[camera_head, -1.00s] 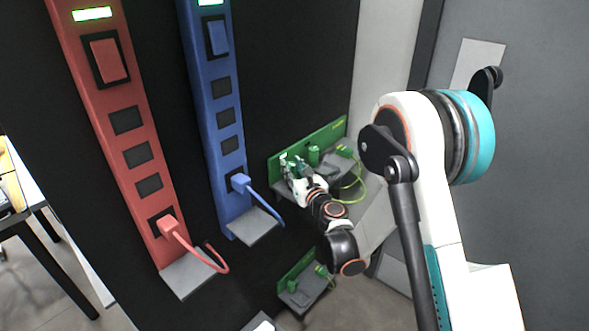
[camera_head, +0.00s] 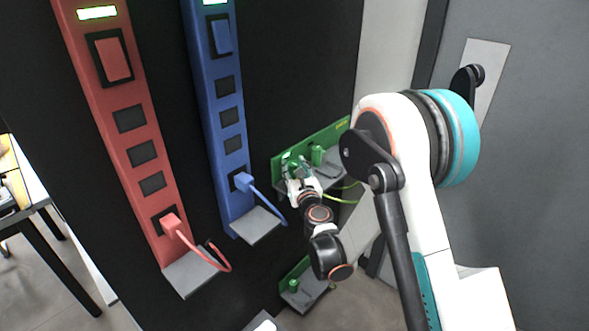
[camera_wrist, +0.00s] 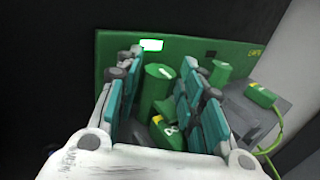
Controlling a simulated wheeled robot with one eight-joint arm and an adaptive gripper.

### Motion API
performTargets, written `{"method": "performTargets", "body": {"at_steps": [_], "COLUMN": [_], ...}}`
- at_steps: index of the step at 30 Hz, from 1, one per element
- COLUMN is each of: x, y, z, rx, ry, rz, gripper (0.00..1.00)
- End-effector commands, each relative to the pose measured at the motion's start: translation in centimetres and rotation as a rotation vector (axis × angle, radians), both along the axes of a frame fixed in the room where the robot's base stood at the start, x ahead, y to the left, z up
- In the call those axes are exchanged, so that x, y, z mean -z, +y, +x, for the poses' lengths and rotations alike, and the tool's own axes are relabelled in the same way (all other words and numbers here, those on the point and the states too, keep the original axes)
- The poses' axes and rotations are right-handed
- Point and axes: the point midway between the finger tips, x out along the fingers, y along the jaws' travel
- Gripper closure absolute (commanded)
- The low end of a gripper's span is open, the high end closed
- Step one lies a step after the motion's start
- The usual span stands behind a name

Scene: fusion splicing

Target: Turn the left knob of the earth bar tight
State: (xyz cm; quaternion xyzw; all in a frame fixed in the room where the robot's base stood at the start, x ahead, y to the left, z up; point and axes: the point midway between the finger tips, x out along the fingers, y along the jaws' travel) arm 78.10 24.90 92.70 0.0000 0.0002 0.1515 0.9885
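The earth bar is a green panel (camera_head: 335,133) above a grey shelf; it also shows in the wrist view (camera_wrist: 240,52). Its left knob (camera_wrist: 157,84), an upright green cylinder, stands between the two fingers of my gripper (camera_wrist: 160,92). The fingers are apart, one on each side of the knob; I cannot tell whether they touch it. A green block with a white mark (camera_wrist: 168,132) lies nearer, also between the fingers. The right knob (camera_wrist: 220,72) stands outside the right finger. In the head view my gripper (camera_head: 296,170) covers the left knob.
A green plug (camera_wrist: 262,95) with a yellow-green cable sits on a grey block right of the fingers. A red column (camera_head: 130,150) and a blue column (camera_head: 222,105) with plugs stand to the left. A lower grey shelf (camera_head: 308,296) carries another green unit.

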Motion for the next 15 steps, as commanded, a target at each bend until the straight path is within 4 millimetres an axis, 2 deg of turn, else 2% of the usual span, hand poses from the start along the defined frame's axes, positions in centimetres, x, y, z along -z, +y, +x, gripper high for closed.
{"method": "performTargets", "body": {"at_steps": [10,15], "x": [-0.2,-1.8], "y": [0.0,0.0], "z": [0.0,0.0], "rx": [0.0,0.0], "ry": [0.0,0.0], "rz": [0.0,0.0], "gripper": [0.62,0.62]}}
